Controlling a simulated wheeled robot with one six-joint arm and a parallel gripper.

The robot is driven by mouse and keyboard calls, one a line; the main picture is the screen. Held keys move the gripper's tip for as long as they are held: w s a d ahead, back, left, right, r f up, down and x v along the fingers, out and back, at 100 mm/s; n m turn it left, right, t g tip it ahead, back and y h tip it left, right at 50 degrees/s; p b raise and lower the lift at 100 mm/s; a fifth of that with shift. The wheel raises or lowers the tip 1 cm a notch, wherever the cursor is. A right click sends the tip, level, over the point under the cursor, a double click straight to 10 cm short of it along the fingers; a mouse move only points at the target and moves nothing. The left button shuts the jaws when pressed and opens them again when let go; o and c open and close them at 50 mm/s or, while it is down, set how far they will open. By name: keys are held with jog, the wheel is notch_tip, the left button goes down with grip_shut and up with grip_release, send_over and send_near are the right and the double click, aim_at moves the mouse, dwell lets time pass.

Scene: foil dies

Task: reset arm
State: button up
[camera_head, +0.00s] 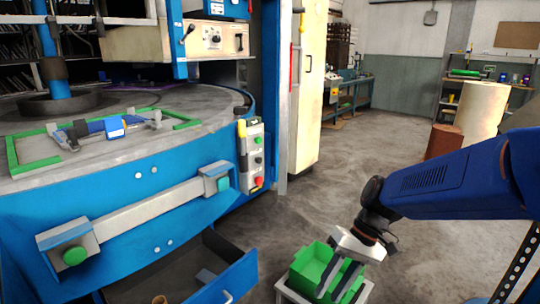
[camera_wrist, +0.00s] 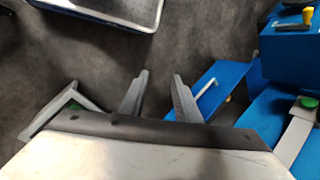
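My blue arm reaches in from the right in the head view. My gripper (camera_head: 334,284) points down, over or in front of a green bin (camera_head: 308,268); I cannot tell the exact gap. In the wrist view my gripper (camera_wrist: 161,76) has its two grey fingers apart, with nothing between them and only dark floor behind. The green bin rests on a light stand (camera_head: 288,293) at the bottom of the head view.
A big blue machine (camera_head: 150,180) with a round table fills the left. Its open blue drawer (camera_head: 232,281) juts out low, left of the bin; it also shows in the wrist view (camera_wrist: 222,80). A brown drum (camera_head: 443,142) stands behind my arm. The middle floor is clear.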

jog(key=s+d+r+t+h, duration=0.2)
jog(key=s+d+r+t, duration=0.1)
jog(key=d, duration=0.4)
jog(key=s+d+r+m+t+h, duration=0.1)
jog(key=s+d+r+t+h, duration=0.2)
jog(key=d, duration=0.4)
jog(key=shift+s+r+t, duration=0.25)
jog(key=shift+s+t, duration=0.65)
jog(key=shift+s, duration=0.35)
